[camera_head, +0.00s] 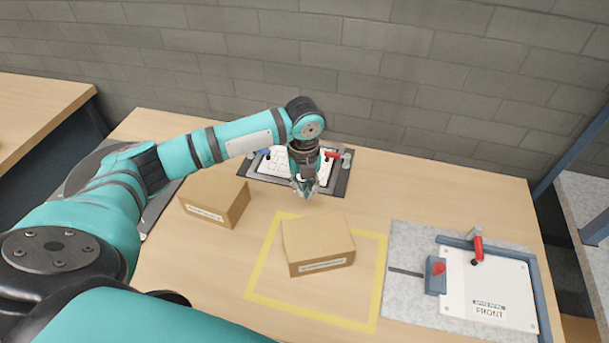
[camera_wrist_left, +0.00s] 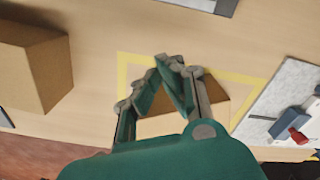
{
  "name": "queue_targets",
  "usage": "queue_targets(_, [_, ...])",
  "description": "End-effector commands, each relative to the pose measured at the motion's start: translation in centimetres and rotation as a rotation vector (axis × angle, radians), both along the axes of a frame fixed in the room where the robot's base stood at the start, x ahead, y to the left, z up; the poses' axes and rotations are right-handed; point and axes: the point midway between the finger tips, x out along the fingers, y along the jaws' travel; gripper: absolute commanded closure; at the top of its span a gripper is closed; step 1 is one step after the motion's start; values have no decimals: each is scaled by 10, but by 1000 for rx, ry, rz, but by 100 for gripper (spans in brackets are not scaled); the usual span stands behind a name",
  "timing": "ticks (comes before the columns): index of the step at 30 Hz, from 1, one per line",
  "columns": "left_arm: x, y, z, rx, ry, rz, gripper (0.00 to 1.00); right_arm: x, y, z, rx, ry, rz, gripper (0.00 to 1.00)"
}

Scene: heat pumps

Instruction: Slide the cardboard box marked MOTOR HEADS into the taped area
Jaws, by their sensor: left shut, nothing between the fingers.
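One cardboard box (camera_head: 318,243) stands inside the yellow taped area (camera_head: 312,312), towards its back edge, hiding part of the tape. Another cardboard box (camera_head: 212,197) stands left of the tape. Both have a white label on the front face, too small to read, so I cannot tell which is marked MOTOR HEADS. My left gripper (camera_head: 305,189) is shut and empty, behind and above the box in the tape. In the left wrist view, my left gripper (camera_wrist_left: 172,66) partly covers that box (camera_wrist_left: 215,108); the other box (camera_wrist_left: 35,68) is at left. My right gripper is out of view.
A grey panel with a white FRONT plate (camera_head: 488,290), red-handled clamp (camera_head: 478,248) and blue block (camera_head: 435,275) lies right of the tape. A dark fixture with a white plate (camera_head: 270,163) lies behind my gripper. A block wall (camera_head: 400,80) closes the back.

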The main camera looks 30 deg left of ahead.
Motion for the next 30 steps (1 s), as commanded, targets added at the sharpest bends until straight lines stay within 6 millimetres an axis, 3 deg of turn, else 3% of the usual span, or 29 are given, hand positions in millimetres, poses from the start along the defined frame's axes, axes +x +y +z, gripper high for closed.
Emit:
queue_targets(6, [-1, 0, -45, 0, 3, 1, 100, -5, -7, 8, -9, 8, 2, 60])
queue_targets(15, [-28, -25, -41, -1, -1, -2, 100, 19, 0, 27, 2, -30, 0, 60])
queue_targets(30, [-33, -29, -41, 0, 0, -1, 100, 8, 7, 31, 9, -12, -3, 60])
